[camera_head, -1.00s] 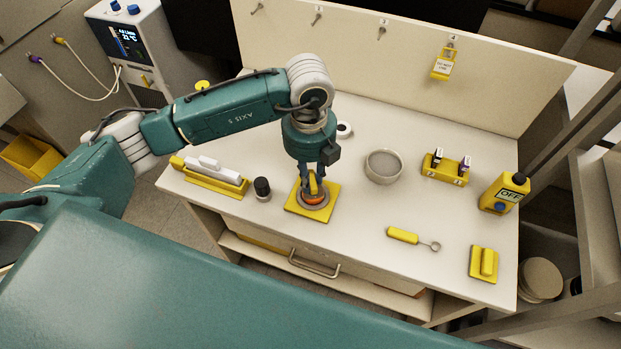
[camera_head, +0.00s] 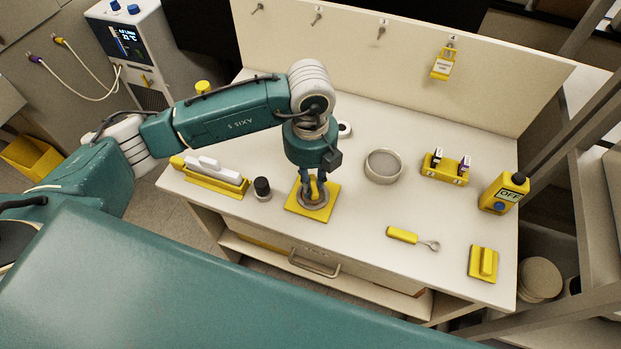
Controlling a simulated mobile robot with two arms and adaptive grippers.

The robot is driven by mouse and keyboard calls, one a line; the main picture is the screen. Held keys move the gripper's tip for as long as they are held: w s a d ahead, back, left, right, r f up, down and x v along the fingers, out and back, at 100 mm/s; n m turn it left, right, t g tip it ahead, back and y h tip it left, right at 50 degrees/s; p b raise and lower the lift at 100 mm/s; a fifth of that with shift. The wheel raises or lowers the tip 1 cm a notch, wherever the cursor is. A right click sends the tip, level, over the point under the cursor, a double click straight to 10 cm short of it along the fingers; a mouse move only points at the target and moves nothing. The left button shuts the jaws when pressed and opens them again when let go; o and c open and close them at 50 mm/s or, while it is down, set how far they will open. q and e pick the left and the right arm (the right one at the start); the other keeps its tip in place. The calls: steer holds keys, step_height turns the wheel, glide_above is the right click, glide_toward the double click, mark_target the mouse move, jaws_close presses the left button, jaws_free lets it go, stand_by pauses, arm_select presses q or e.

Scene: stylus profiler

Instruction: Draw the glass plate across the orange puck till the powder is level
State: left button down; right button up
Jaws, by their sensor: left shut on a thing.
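My left gripper (camera_head: 314,188) is over the yellow square base (camera_head: 298,208) near the front of the bench. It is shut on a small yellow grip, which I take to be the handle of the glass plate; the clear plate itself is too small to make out. Directly below the fingers is the round puck (camera_head: 311,201), lying on the base. Only its greyish rim shows, and the fingers and grip hide much of its top. I cannot tell how level the powder is. My right gripper is not in view.
Left of the base stand a black-capped jar (camera_head: 262,188) and a yellow rack (camera_head: 215,183). The bench between base and tool is clear.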

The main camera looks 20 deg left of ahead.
arm_select(q)
steer(key=shift+r+p, duration=1.85)
steer(key=shift+r, duration=1.15)
